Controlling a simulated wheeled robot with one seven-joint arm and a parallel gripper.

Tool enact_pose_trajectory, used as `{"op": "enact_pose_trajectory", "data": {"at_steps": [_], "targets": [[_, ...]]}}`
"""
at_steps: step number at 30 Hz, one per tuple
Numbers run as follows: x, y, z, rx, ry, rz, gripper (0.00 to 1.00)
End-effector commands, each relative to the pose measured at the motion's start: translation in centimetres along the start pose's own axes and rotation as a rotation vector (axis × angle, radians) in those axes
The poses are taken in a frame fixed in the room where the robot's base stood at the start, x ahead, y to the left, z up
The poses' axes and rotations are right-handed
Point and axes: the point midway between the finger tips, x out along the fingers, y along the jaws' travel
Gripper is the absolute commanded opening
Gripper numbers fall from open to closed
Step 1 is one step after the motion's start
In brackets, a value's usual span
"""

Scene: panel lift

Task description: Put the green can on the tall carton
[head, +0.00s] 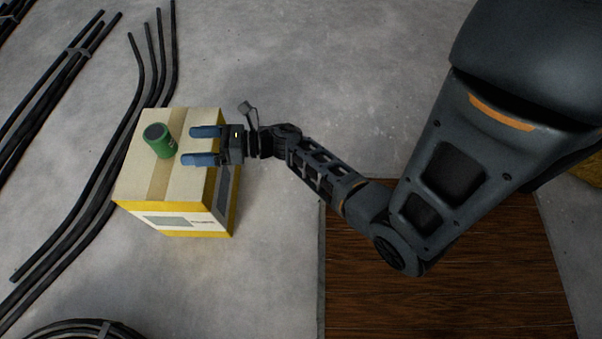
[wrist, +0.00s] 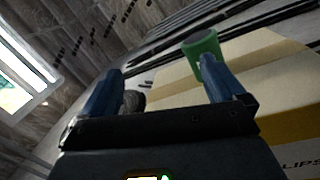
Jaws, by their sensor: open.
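The green can (head: 160,141) stands upright on top of the tall carton (head: 185,185), a cream box with yellow edges. My gripper (head: 190,146) is open and empty, with its blue fingers pointing left over the carton's right part. The can is to the left of the fingertips, apart from them in the head view. In the wrist view the can (wrist: 202,47) shows beyond the right finger, which partly hides it. The carton (wrist: 265,75) also shows there, behind and to the right of my gripper (wrist: 160,85).
Black pipes or cables (head: 150,65) lie on the grey floor behind and left of the carton. A brown wooden board (head: 440,285) lies at lower right, under my arm. A coil (head: 85,330) shows at the bottom left.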

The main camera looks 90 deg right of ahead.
Motion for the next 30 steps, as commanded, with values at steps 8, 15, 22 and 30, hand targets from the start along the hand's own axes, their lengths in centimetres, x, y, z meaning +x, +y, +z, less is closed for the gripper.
{"op": "enact_pose_trajectory", "data": {"at_steps": [8, 15, 22, 30], "targets": [[-4.6, 12.2, 1.5, 0.728, -0.140, -0.043, 0.96], [-10.7, 19.2, 4.9, 1.421, -0.205, -0.094, 0.96], [-16.4, 23.9, 9.0, 2.104, -0.228, -0.213, 0.96], [-20.2, 27.0, 12.7, 2.668, -0.254, -0.419, 0.96]]}}
